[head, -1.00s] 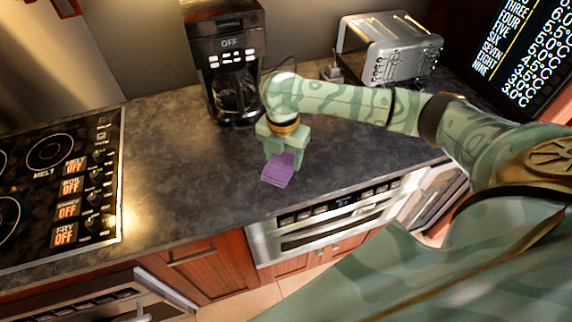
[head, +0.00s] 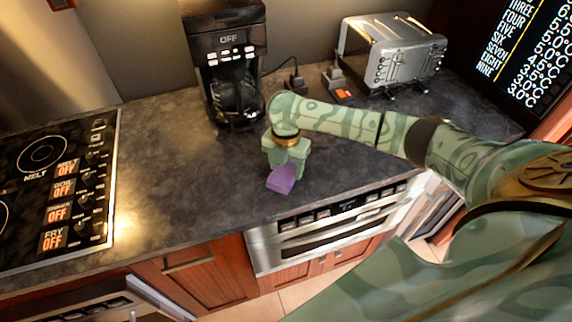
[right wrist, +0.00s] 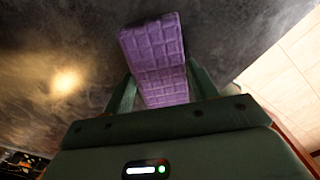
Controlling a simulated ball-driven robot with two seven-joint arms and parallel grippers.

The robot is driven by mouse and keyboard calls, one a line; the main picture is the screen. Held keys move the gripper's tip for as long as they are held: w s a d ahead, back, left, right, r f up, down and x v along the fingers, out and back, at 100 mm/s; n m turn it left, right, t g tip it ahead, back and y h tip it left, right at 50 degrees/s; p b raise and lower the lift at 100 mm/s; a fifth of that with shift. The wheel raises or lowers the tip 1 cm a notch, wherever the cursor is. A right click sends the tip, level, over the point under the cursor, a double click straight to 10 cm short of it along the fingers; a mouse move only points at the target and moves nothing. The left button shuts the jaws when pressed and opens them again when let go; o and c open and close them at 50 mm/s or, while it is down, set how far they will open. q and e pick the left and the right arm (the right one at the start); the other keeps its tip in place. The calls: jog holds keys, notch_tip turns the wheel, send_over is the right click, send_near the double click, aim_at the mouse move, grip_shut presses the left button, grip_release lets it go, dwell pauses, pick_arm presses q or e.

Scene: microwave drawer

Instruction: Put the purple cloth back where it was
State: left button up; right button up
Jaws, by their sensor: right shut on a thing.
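The purple cloth (head: 282,178) is a small folded piece with a quilted grid pattern. It shows large in the right wrist view (right wrist: 157,58), between the two green fingers. My right gripper (head: 284,165) is shut on it, and the cloth sticks out past the fingertips. In the head view the gripper points down over the dark countertop (head: 185,165), near its front edge above the microwave drawer (head: 330,222). I cannot tell whether the cloth touches the counter. My left gripper is not in view.
A coffee maker (head: 228,60) stands at the back, left of my right arm. A toaster (head: 392,52) stands behind the arm. A stovetop (head: 60,180) is at the left. The counter between stovetop and gripper is clear.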

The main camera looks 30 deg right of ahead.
aim_at(285, 169)
jog(key=o, duration=1.1)
notch_tip(285, 169, up, 12)
jog(key=p, duration=0.4)
jog(key=shift+r, duration=0.15)
jog(key=shift+a, duration=0.15)
